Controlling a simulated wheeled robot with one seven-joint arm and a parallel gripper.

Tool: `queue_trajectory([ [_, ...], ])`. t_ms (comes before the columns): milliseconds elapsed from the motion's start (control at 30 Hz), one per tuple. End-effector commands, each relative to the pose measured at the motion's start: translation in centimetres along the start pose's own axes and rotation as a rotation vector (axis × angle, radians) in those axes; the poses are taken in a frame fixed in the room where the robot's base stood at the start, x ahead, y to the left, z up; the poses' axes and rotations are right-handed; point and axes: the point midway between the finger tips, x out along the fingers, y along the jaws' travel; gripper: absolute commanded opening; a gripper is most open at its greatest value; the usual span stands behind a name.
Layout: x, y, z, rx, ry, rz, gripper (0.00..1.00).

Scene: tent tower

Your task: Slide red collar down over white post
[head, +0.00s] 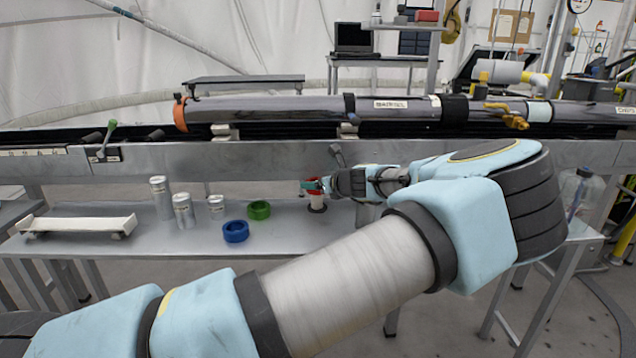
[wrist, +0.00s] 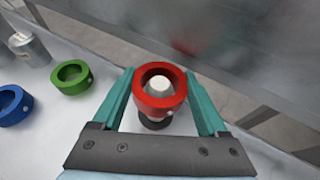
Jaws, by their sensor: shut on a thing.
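The red collar (wrist: 160,101) is between the two teal fingers of my gripper (wrist: 160,90), which is shut on it. The white post (wrist: 160,86) shows through the collar's hole in the wrist view, with its top inside the ring. In the head view the red collar (head: 311,185) sits around the upper part of the white post (head: 317,200), with white post visible below it. The post stands upright on a dark round base (head: 317,209). My gripper (head: 316,185) reaches it from the right in the head view.
A blue ring (head: 236,231) and a green ring (head: 259,210) lie on the metal bench (head: 285,235) left of the post. Several grey cans (head: 183,211) stand farther left, beside a white channel piece (head: 78,224). A long dark tube (head: 270,110) runs above and behind the bench.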

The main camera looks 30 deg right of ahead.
Motion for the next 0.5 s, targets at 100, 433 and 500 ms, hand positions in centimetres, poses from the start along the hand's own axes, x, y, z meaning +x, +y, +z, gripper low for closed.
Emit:
queue_trajectory([
  [100, 0.2, 0.0, -0.4, 0.000, 0.000, 0.000, 0.14],
  [433, 0.5, 0.0, -1.2, -0.001, 0.000, 0.000, 0.14],
  [500, 0.6, 0.0, -1.4, -0.001, 0.000, 0.000, 0.14],
])
